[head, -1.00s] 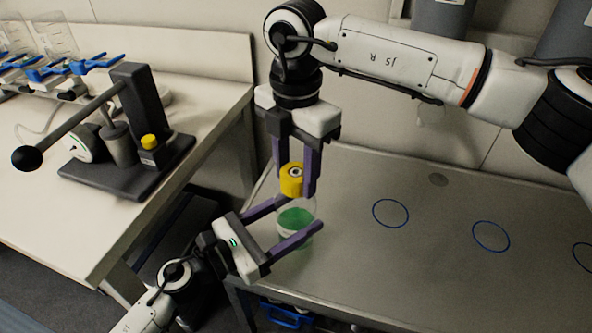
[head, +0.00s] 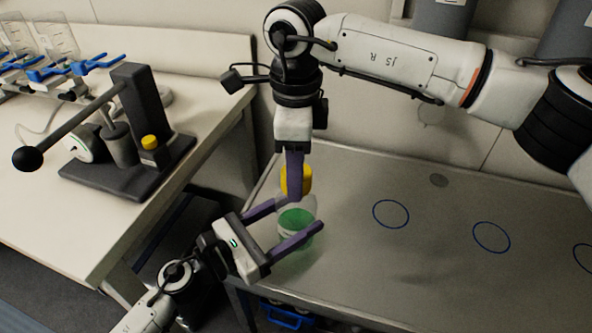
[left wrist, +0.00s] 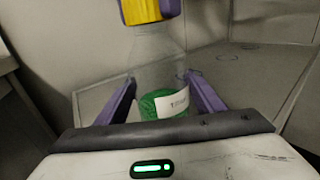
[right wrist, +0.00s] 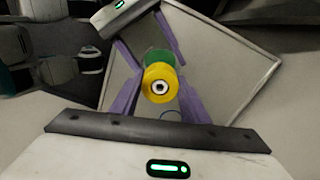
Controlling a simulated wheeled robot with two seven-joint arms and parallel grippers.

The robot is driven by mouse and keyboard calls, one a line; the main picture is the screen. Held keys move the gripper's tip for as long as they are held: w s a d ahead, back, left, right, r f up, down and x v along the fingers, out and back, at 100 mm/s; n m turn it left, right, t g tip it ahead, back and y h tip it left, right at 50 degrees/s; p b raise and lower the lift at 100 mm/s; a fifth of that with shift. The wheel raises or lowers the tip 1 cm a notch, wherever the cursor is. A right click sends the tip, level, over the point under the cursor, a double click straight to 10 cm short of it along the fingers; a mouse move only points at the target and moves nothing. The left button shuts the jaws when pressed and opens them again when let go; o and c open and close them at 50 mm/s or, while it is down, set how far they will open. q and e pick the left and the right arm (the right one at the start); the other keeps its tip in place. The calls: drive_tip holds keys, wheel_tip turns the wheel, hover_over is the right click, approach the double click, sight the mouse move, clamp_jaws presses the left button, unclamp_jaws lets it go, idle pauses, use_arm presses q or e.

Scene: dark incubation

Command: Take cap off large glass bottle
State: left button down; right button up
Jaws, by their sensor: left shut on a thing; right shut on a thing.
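The large glass bottle (head: 297,224) is clear, with green contents and a white label. It stands upright at the near left end of the grey metal table; its green part shows in the left wrist view (left wrist: 160,104). My left gripper (head: 284,218) is shut on the bottle's body, one purple finger on each side. The yellow cap (head: 300,181) is at the top of the bottle; whether it is apart from the neck I cannot tell. My right gripper (head: 295,190) points down from above and is shut on the cap, which shows between its fingers in the right wrist view (right wrist: 159,83).
The metal table (head: 440,270) has several blue circles (head: 391,213) and is otherwise clear to the right. On the bench (head: 60,215) at left stands a dark lever device (head: 127,165) with a small yellow-capped vial (head: 149,142). A gap separates bench and table.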

drive_tip(key=n, duration=0.4)
drive_tip(key=shift+n, duration=0.3)
drive_tip(key=n, duration=0.8)
drive_tip(key=shift+n, duration=0.4)
drive_tip(key=n, duration=0.5)
drive_tip(key=shift+r+n, duration=0.1)
drive_tip(key=shift+n, duration=0.3)
drive_tip(key=shift+r, duration=0.15)
drive_tip(key=shift+r, duration=0.9)
drive_tip(key=shift+r, duration=0.1)
